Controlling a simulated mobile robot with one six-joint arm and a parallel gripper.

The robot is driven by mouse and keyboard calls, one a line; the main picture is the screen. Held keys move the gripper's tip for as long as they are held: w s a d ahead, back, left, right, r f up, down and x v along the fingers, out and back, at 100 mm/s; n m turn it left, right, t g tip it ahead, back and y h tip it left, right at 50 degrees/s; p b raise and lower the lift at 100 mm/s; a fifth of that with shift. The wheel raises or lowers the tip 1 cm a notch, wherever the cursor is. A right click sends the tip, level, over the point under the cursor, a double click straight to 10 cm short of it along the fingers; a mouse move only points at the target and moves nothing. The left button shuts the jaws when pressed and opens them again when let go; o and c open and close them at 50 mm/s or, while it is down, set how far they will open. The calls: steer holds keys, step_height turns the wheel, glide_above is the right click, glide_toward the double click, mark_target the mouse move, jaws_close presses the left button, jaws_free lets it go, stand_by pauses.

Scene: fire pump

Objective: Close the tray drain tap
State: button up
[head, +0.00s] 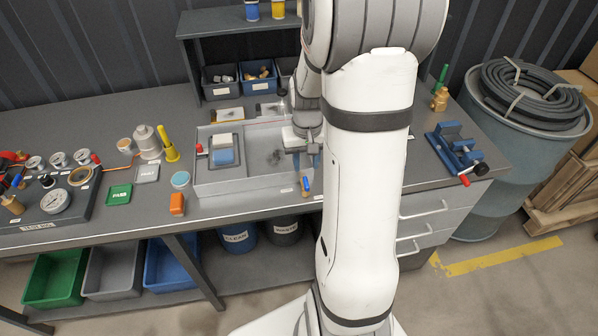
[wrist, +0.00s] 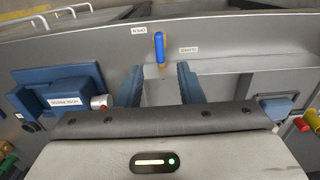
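The tap's blue lever (head: 305,184) shows at the front right of the grey tray (head: 240,182). In the wrist view the lever (wrist: 159,47) stands upright in the picture, between a label that seems to read OPEN (wrist: 138,30) on the left and one that seems to read CLOSED (wrist: 188,49) on the right. My gripper (wrist: 160,82) is open, its two blue fingers apart with nothing between them. The lever lies just beyond the fingertips, roughly centred between them; I see no contact. In the head view my arm partly hides my gripper (head: 306,160). The tap body is not clearly visible.
A blue vise (head: 455,148) stands on the bench to the right. Drawers (head: 430,215) are below.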

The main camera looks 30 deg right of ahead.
mark_target(306, 181)
step_height(306, 181, down, 6)
steer(key=shift+f+p, duration=0.25)
steer(key=shift+p, duration=0.1)
steer(key=shift+c, duration=0.4)
